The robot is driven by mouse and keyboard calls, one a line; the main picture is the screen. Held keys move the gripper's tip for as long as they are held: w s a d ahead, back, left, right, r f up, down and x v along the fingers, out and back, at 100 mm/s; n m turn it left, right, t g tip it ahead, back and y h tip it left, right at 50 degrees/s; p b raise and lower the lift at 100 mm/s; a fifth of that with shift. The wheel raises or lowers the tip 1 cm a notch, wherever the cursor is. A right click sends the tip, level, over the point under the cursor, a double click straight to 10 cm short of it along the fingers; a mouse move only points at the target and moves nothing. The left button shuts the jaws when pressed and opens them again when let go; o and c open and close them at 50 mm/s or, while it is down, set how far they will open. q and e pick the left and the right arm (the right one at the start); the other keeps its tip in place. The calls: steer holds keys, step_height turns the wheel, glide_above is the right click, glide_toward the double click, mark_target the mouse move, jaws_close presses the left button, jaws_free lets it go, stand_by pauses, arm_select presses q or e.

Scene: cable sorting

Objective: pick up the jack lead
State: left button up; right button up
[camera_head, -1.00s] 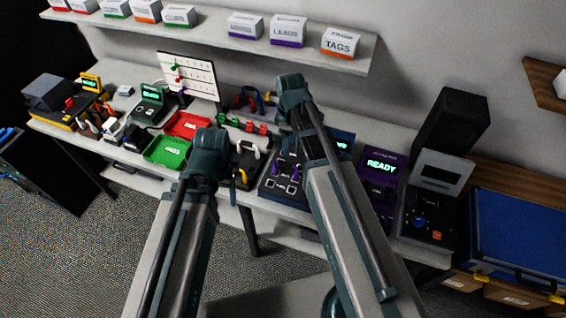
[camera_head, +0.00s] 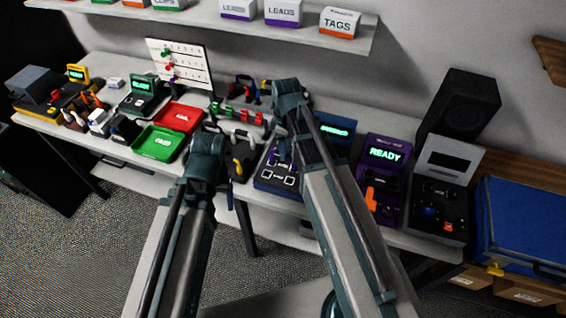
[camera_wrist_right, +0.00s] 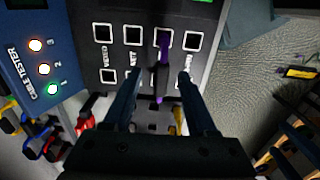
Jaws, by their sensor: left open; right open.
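A slim purple lead end (camera_wrist_right: 162,62), which I take to be the jack lead, shows in the right wrist view over a black panel (camera_wrist_right: 116,62) with labelled square outlines. My right gripper (camera_wrist_right: 158,92) is open, with one finger on each side of the purple piece. I see no grip on it, and its lower part is partly hidden. In the head view the same panel (camera_head: 268,180) is partly covered by my right arm, which hides the right fingers. My left arm's front joint shows in the head view, but the left fingers do not.
A blue cable tester (camera_wrist_right: 38,55) stands beside the panel. Red (camera_head: 178,117) and green (camera_head: 160,143) trays lie to the left. A purple device reading READY (camera_head: 385,155) stands to the right. A shelf (camera_head: 190,18) with boxes runs above the bench.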

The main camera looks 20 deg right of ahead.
steer(key=shift+w+a+f+b, duration=0.1)
steer(key=shift+a+f+b, duration=0.1)
steer(key=shift+f+b, duration=1.15)
steer(key=shift+a+f+b, duration=0.2)
steer(key=shift+f+b, duration=1.1)
steer(key=shift+r, duration=0.1)
jaws_close()
